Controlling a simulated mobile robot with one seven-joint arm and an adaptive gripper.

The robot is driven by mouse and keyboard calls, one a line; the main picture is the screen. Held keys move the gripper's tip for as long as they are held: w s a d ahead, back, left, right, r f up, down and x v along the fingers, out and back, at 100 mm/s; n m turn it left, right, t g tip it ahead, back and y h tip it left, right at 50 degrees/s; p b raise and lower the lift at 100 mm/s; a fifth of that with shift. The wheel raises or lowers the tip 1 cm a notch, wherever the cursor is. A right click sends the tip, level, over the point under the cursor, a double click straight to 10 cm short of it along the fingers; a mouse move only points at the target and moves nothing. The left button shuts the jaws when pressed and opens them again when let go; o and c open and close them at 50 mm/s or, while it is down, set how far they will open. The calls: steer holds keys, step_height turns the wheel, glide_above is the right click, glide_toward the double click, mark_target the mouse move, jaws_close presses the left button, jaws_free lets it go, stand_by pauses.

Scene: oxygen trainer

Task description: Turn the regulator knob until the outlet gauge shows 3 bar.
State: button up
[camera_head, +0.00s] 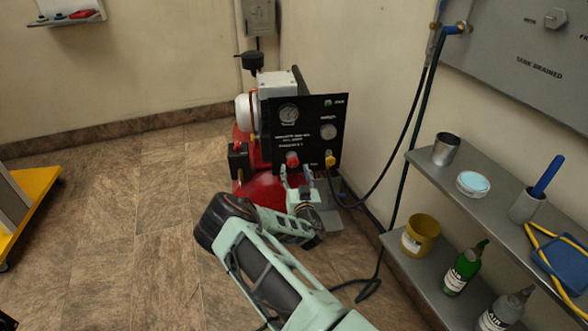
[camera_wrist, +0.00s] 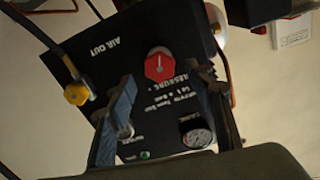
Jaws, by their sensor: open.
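The red regulator knob (camera_head: 292,158) sits low on the black panel (camera_head: 312,150). In the wrist view the red knob (camera_wrist: 159,65) faces me, with a white pointer mark. My gripper (camera_head: 296,172) is open just in front of the knob. In the wrist view my gripper (camera_wrist: 166,76) has one fingertip on each side of the knob, and I cannot tell whether either touches it. A round gauge (camera_head: 288,114) is above the knob, and a second round dial (camera_head: 328,131) is to its right. The gauge also shows in the wrist view (camera_wrist: 196,136). Its reading is too small to tell.
A yellow fitting (camera_head: 330,160) with a dark hose is right of the knob; it also shows in the wrist view (camera_wrist: 77,94). A red tank (camera_head: 262,188) is below the panel. Shelves (camera_head: 480,178) with cans and bottles stand at right.

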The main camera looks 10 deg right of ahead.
mark_target(293, 163)
steer(key=shift+w+b, duration=0.3)
steer(key=shift+w, duration=1.4)
steer(key=c, duration=1.2)
steer(key=shift+o, duration=0.2)
steer(key=shift+n+b, duration=0.3)
steer(key=shift+b, duration=0.05)
steer(key=n+b, duration=0.2)
steer(key=n, duration=0.1)
steer(key=shift+f+n, duration=0.1)
steer(key=shift+n, duration=0.2)
steer(key=shift+a+n+b, duration=0.1)
steer(key=shift+n+b, duration=1.3)
steer(key=shift+n, duration=0.8)
